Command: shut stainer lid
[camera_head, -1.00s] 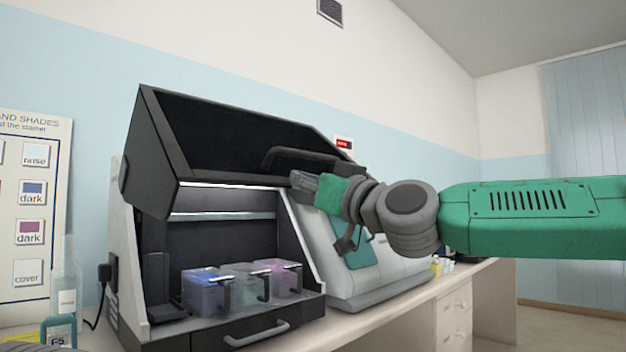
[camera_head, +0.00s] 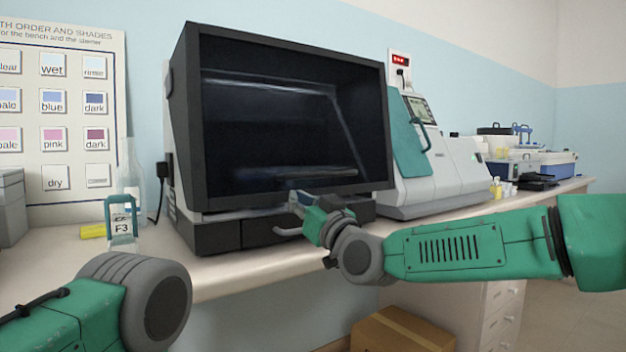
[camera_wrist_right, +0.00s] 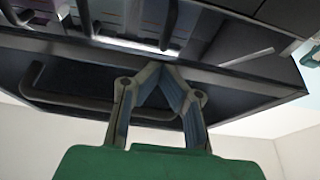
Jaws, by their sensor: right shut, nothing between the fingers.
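The stainer lid (camera_head: 290,120) is a dark, box-framed cover with a glassy front. In the head view it is lowered over the front of the stainer, and the staining jars inside are hidden. Whether its lower edge is fully seated I cannot tell. My right gripper (camera_head: 297,200) is at the lid's lower front edge, right of its middle. It is shut with nothing between the fingers. In the right wrist view its fingertips (camera_wrist_right: 158,68) meet close to a dark edge, beside a dark bar handle (camera_wrist_right: 75,108). My left arm shows at lower left, but its gripper is out of view.
The stainer's drawer front (camera_head: 215,237) is below the lid. A white machine (camera_head: 435,165) with a teal panel stands to the right. A cardboard box (camera_head: 400,330) is below the bench.

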